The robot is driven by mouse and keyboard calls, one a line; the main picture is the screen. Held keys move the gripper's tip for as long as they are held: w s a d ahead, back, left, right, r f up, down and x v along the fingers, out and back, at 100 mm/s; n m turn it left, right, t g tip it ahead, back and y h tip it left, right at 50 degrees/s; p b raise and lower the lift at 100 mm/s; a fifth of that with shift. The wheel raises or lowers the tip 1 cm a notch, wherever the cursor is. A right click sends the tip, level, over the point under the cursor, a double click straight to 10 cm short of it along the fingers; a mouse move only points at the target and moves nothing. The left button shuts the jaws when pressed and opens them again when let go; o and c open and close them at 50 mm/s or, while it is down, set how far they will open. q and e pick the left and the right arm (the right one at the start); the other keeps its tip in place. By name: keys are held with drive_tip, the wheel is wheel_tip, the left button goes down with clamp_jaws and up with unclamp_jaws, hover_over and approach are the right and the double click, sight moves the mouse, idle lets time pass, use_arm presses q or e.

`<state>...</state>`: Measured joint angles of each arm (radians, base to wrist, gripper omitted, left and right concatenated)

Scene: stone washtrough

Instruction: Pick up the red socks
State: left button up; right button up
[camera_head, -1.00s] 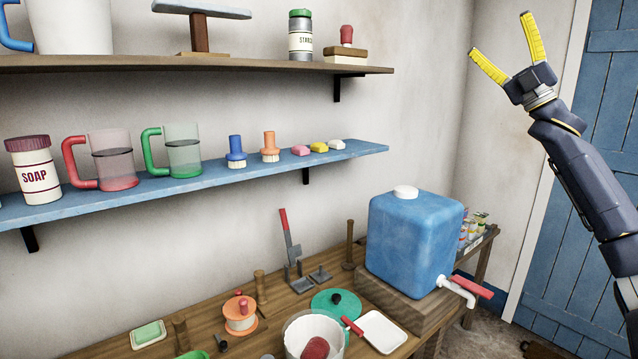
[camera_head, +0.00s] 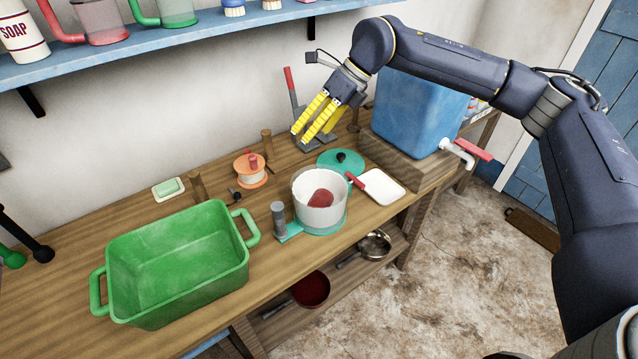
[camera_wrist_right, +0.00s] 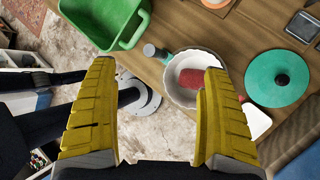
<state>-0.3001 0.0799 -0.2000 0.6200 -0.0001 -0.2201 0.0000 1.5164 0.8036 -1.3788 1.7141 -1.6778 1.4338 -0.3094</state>
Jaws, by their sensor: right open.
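A dark red rolled bundle, which looks like the red socks (camera_head: 320,198), lies inside a white round tub (camera_head: 306,219) on the wooden bench. It also shows in the right wrist view (camera_wrist_right: 192,78), inside the tub. My right gripper (camera_head: 314,135) has yellow fingers pointing down, above the bench and just behind the tub in the head view. It is open and empty, with the fingers (camera_wrist_right: 150,115) spread wide in the wrist view. It does not touch the socks. My left gripper is not in view.
A large green basin (camera_head: 180,258) stands left of the tub. A teal lid (camera_head: 338,160), a white scoop with red handle (camera_head: 384,187) and an orange spool (camera_head: 250,172) lie close by. A blue water container (camera_head: 420,110) stands behind right. A blue shelf (camera_head: 170,45) hangs above.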

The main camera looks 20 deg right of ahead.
drive_tip(key=d+f+n+h, duration=0.1)
drive_tip(key=d+f+h, duration=0.3)
drive_tip(key=f+h, duration=0.3)
drive_tip(key=y, duration=0.1)
approach(320, 195)
wheel_tip(320, 195, down, 6)
drive_tip(key=shift+s+a+f, duration=0.1)
drive_tip(key=shift+a+f, duration=0.05)
drive_tip(key=shift+w+a+f, duration=0.1)
drive_tip(key=shift+w+f, duration=0.05)
drive_tip(key=shift+f, duration=0.7)
drive_tip(key=shift+w+a+f, duration=0.1)
drive_tip(key=shift+f, duration=0.75)
drive_tip(key=shift+w+a+f, duration=0.1)
drive_tip(key=shift+w+f, duration=0.05)
drive_tip(key=shift+f, duration=0.7)
drive_tip(key=c, duration=0.9)
drive_tip(key=shift+r, duration=0.1)
